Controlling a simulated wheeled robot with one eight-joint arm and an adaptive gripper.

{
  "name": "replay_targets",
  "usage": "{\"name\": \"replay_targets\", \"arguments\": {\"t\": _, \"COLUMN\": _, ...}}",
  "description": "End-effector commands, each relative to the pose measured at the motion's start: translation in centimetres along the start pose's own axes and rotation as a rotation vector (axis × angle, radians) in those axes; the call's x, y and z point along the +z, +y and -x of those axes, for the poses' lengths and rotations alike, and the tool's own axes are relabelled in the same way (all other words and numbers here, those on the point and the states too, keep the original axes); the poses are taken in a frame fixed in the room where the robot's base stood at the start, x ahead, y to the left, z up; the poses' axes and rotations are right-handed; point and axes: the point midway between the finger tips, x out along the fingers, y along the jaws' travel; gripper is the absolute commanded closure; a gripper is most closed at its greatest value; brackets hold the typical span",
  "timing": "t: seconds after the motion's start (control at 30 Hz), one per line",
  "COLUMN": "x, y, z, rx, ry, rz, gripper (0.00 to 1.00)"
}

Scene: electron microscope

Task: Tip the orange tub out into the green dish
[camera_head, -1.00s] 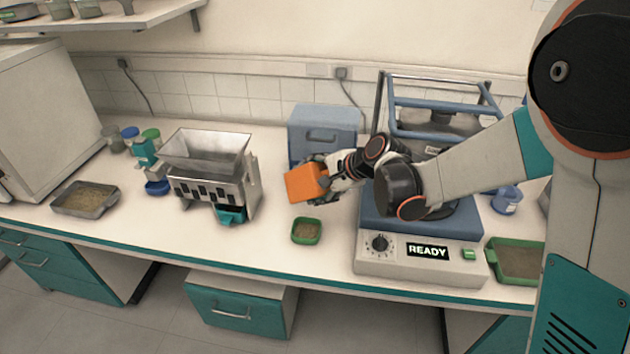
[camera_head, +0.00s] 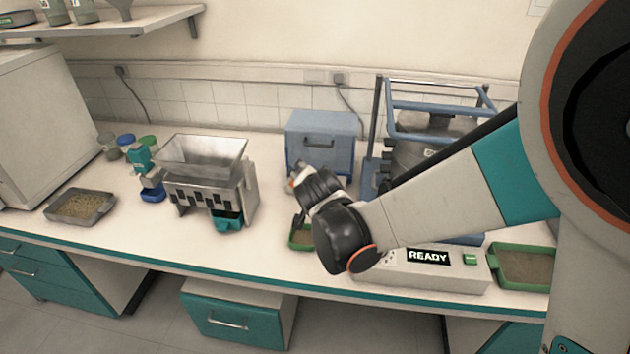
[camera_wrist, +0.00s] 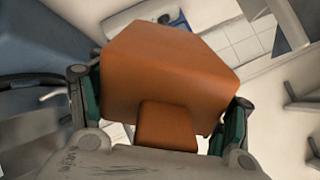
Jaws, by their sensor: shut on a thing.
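The orange tub (camera_wrist: 165,75) fills the middle of the wrist view, with its closed outer faces toward the camera; its inside is hidden. My gripper (camera_wrist: 160,112) is shut on it, one finger on each side. In the head view my wrist hides nearly all of the tub and gripper. A small green dish (camera_head: 296,241) holding brown material sits on the bench just below my wrist, partly covered by it. A larger green dish (camera_head: 497,272), also with brown material, sits at the right. Whether anything is leaving the tub cannot be seen.
A metal hopper machine (camera_head: 205,175) with a teal drawer (camera_head: 228,221) stands left of the small dish. A blue-grey box (camera_head: 322,132) stands behind my wrist. A machine reading READY (camera_head: 427,257) is on the right. A grey tray (camera_head: 80,208) lies at far left.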

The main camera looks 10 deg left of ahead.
Motion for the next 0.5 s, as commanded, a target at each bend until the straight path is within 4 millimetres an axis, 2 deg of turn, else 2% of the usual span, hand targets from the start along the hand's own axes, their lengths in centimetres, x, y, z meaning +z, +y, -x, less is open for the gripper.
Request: {"name": "replay_targets", "arguments": {"t": 0.5, "x": -0.20, "y": -0.39, "z": 0.27, "rx": -0.001, "ry": 0.308, "rz": 0.310, "gripper": 0.56}}
